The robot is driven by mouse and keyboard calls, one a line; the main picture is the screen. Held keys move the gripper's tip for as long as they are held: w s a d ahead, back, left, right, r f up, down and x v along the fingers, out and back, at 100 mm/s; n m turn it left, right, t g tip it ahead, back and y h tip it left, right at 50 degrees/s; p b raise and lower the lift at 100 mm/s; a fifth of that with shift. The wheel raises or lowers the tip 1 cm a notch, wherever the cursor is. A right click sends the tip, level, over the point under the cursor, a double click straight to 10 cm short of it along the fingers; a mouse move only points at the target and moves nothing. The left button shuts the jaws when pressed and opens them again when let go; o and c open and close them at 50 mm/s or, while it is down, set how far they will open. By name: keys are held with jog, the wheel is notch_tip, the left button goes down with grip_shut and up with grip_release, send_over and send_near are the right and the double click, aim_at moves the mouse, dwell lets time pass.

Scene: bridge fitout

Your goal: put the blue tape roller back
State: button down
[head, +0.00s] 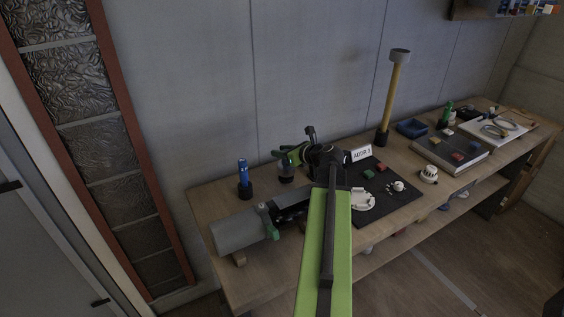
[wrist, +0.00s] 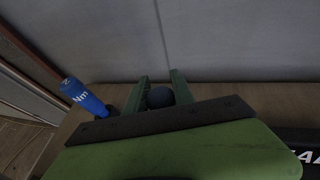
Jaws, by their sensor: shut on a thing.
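My gripper (head: 284,156) is over the back left of the workbench, beside the grey wall. In the wrist view its two green fingers (wrist: 160,92) are shut on a dark, bluish round-ended thing (wrist: 160,98). I cannot tell for sure that this is the blue tape roller, as most of it is hidden. In the head view a dark cup-like shape (head: 286,173) is right below the fingers; I cannot tell whether it is held or stands on the bench. A blue cylinder (head: 243,172) stands upright in a black holder to the left; the wrist view shows "Nm" on it (wrist: 84,96).
A grey cylinder (head: 238,232) lies at the bench's front left, beside a green-handled tool (head: 268,221). A black mat (head: 390,212) with small parts and an "ADDR 3" sign (head: 361,153) are to the right.

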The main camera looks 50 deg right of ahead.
aim_at(281, 162)
notch_tip(281, 162, down, 4)
jog(key=shift+r+b, duration=0.2)
jog(key=shift+b, duration=0.95)
jog(key=shift+r, duration=0.3)
jog(key=shift+f, duration=0.25)
jog(key=c, duration=1.1)
grip_release()
jog(key=shift+r, duration=0.15)
jog(key=shift+s+r+p, duration=0.15)
jog(key=shift+r+p, duration=0.1)
jog(key=shift+p, duration=0.2)
jog(key=p+v, duration=0.2)
jog(key=v, duration=0.3)
jog(key=p+v, duration=0.2)
jog(key=v, duration=0.4)
jog(key=shift+s+d, duration=0.2)
jog(key=shift+s, duration=0.05)
